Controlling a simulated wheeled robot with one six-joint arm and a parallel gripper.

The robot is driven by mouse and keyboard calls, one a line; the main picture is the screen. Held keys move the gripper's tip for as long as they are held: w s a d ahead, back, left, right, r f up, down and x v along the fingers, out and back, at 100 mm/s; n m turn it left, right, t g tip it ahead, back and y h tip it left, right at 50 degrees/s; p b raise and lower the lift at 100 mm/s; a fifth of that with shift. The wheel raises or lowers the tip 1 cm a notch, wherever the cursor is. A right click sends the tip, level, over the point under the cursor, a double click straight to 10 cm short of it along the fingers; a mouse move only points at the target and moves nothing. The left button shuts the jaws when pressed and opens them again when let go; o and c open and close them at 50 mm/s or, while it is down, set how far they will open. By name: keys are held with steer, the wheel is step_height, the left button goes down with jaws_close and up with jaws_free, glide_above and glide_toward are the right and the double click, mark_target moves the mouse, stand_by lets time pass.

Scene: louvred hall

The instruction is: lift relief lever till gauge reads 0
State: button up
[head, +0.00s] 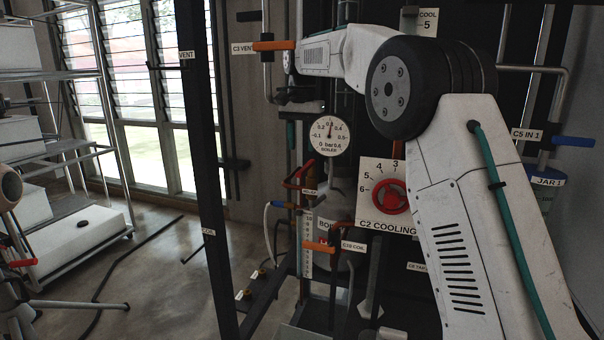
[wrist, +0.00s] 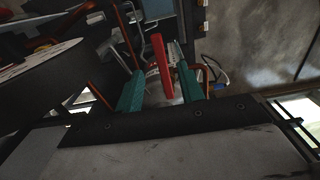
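The round white gauge (head: 329,136), marked in bar and BOILER, has its needle pointing almost straight up, near 0.3. A red lever (head: 300,174) sits below and left of it, above a small white label too small to read; I take it as the relief lever. In the wrist view a red bar (wrist: 161,55), probably this lever, lies between the two teal fingers of my gripper (wrist: 158,70). The gripper is open, with the bar closer to the right finger; I cannot tell whether they touch. In the head view a teal finger (head: 291,134) hangs above the lever.
An orange C3 VENT handle (head: 274,45), an orange C10 COIL handle (head: 319,246) and a red C2 COOLING knob (head: 391,197) surround the lever. A dark upright post (head: 207,170) stands to the left. A blue C5 handle (head: 573,141) is at far right. Open floor (head: 165,260) lies left.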

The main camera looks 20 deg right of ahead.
mark_target(302, 170)
steer(key=shift+f, duration=4.45)
jaws_close()
